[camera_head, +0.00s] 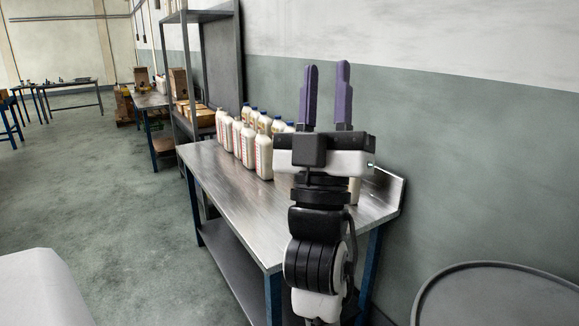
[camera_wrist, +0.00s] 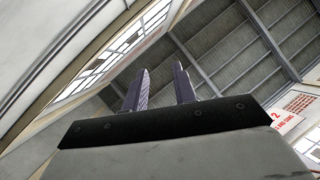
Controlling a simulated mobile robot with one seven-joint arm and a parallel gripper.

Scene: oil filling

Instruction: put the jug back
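Several white jugs with red print stand upright in rows on a metal table (camera_head: 225,182); the nearest clear one is a front jug (camera_head: 264,157). Some at the back show blue caps. A white piece, perhaps another jug (camera_head: 355,190), shows partly behind my arm at the right of the table. My gripper (camera_head: 327,66) points straight up in front of the table, its two purple fingers apart with nothing between them. The wrist view also shows the spread fingers (camera_wrist: 160,68) against the ceiling, with no jug in sight.
A metal shelf (camera_head: 205,75) stands behind the table's far end, with boxes beyond it. A dark round drum top (camera_head: 505,300) is at the lower right. The wall (camera_head: 440,150) runs along the table's right side.

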